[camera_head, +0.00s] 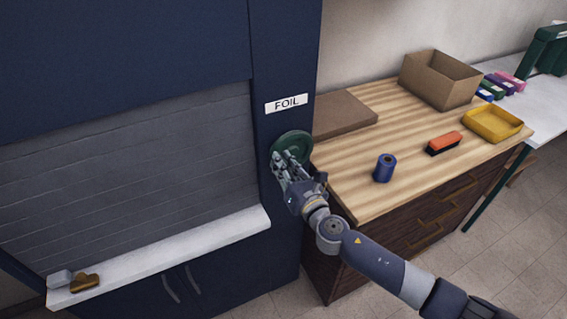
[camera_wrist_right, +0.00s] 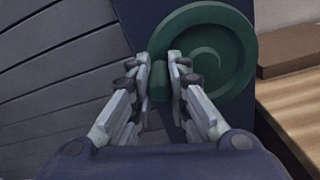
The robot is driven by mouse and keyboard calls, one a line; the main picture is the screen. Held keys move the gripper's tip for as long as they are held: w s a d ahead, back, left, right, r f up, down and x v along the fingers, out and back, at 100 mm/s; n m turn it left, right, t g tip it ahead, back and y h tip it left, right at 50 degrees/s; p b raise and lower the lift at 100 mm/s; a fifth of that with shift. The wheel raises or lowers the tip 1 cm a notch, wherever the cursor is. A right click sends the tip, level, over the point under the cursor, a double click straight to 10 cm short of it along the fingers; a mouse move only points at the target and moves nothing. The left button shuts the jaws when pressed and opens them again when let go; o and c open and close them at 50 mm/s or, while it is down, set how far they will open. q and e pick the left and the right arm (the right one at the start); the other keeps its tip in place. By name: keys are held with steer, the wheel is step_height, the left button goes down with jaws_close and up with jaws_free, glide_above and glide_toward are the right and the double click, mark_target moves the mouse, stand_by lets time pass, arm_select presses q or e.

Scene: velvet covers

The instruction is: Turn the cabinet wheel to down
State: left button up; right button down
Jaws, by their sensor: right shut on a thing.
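The cabinet wheel is a round green disc (camera_head: 293,143) on the narrow blue front panel, below the white FOIL label (camera_head: 286,103). It also shows large in the right wrist view (camera_wrist_right: 226,42). My right gripper (camera_head: 282,160) is at the wheel's lower left part. In the right wrist view my right gripper (camera_wrist_right: 160,75) is shut on a green handle piece (camera_wrist_right: 158,78) at the wheel's left edge. The fingers hide part of the wheel's rim. My left gripper is not in view.
The blue cabinet has a grey slatted shutter (camera_head: 130,155) and a white ledge (camera_head: 190,248) with small objects. Right of it, a wooden-topped drawer unit (camera_head: 350,188) carries a blue roll (camera_head: 385,168), an orange brush (camera_head: 444,142), a yellow tray (camera_head: 513,134) and a cardboard box (camera_head: 440,85).

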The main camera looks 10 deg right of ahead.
steer(key=shift+s+f, duration=0.1)
steer(key=shift+f, duration=0.2)
steer(key=c, duration=1.5)
jaws_free()
steer(key=shift+c, duration=0.2)
steer(key=shift+o, duration=0.3)
steer(key=shift+r, duration=0.1)
steer(key=v, duration=1.1)
steer(key=shift+s, duration=0.4)
steer(key=shift+d+r, duration=0.1)
